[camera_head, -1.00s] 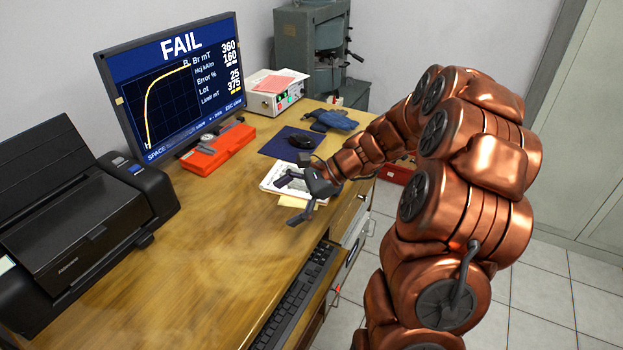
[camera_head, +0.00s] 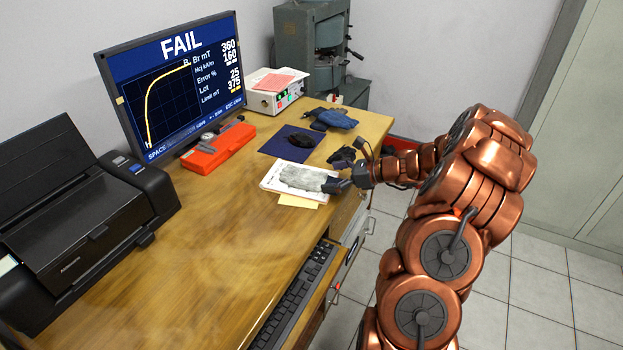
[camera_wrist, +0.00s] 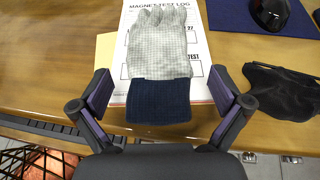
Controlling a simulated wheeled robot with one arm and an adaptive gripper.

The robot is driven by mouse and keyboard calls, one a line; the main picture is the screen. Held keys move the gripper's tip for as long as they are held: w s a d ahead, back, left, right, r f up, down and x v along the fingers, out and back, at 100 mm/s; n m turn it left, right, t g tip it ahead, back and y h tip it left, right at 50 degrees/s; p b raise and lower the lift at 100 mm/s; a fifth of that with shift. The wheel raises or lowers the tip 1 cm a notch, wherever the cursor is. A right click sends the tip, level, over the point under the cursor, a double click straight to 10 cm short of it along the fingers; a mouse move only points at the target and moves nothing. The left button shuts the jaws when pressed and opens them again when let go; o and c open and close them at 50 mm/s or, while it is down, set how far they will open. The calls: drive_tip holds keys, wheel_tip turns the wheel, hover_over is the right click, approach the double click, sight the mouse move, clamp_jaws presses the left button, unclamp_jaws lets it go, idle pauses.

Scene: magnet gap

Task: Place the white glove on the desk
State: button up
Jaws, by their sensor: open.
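The white glove, pale grey-white with a navy cuff, lies flat on a printed sheet on the desk (camera_head: 215,240). It shows at centre in the wrist view (camera_wrist: 158,55), and its pale part shows in the head view (camera_head: 303,178). My gripper (camera_head: 350,168) is at the desk's front edge, by the cuff end of the glove. In the wrist view my gripper (camera_wrist: 163,85) is open, with its fingers spread on either side of the cuff. Nothing is held between them.
The sheet (camera_wrist: 115,80) is headed "MAGNET TEST LOG". A black cloth-like item (camera_wrist: 285,90) lies right of the fingers. A mouse (camera_head: 301,140) on a navy mat (camera_head: 272,146), a blue glove (camera_head: 335,118), a red case (camera_head: 217,150) and a keyboard (camera_head: 295,295) are nearby.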

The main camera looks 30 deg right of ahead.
sight(314, 176)
drive_tip(key=x, duration=0.5)
drive_tip(key=shift+a+r, duration=0.2)
drive_tip(key=shift+r, duration=0.2)
drive_tip(key=c, duration=1.1)
drive_tip(key=shift+r, duration=0.1)
